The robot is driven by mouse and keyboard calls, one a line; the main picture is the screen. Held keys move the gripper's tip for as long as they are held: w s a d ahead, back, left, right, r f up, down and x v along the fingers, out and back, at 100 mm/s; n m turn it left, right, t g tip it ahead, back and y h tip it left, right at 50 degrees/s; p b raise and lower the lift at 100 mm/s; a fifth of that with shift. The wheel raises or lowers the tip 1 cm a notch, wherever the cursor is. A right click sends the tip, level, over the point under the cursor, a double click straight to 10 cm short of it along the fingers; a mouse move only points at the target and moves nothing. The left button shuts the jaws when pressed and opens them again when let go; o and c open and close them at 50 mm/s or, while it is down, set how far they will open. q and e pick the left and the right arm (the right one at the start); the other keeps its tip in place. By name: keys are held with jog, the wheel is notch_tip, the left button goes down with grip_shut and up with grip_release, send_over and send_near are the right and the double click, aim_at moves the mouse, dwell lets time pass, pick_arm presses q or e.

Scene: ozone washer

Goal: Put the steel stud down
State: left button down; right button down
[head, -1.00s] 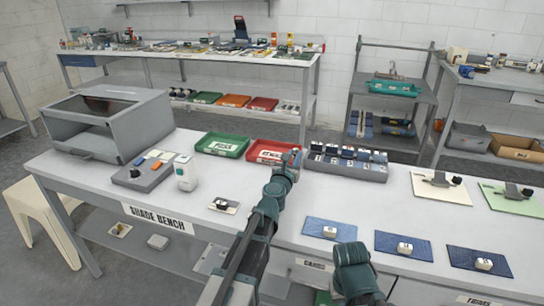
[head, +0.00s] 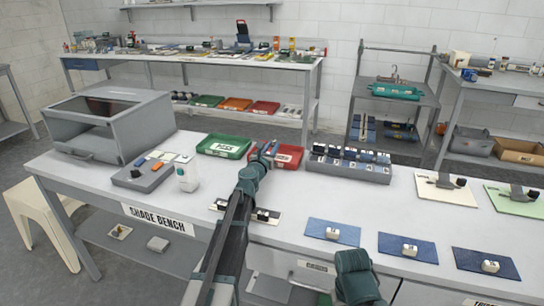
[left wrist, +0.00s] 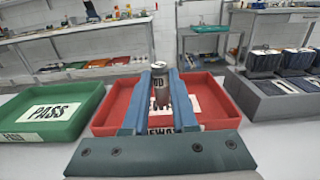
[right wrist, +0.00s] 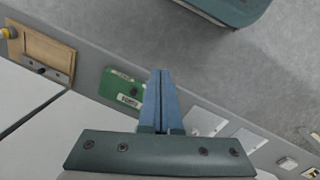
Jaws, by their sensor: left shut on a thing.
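My left gripper (head: 264,153) is over the red tray (head: 292,155) on the bench. In the left wrist view, its two blue fingers (left wrist: 160,78) are shut on the steel stud (left wrist: 160,88), a grey upright cylinder with a pale round top. The red tray (left wrist: 204,88) lies behind and below the stud, its white label partly hidden by the fingers. I cannot tell how far the stud's lower end is above the tray. My right gripper (right wrist: 161,75) has its fingers together, with nothing seen between them, over the bench's front edge and floor.
A green tray (head: 223,145) marked PASS stands left of the red tray. A grey rack of dark blocks (head: 347,175) stands close on its right. Blue mats (head: 332,231) lie at front right.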

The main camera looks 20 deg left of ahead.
pick_arm(q)
jog(key=shift+f+b, duration=1)
jog(key=shift+f, duration=0.35)
jog(key=shift+f, duration=0.15)
jog(key=c, duration=0.7)
grip_release()
jog(key=shift+r, duration=0.25)
jog(key=s, duration=1.2)
jog(key=shift+a+f, duration=0.1)
jog(key=shift+a, duration=0.1)
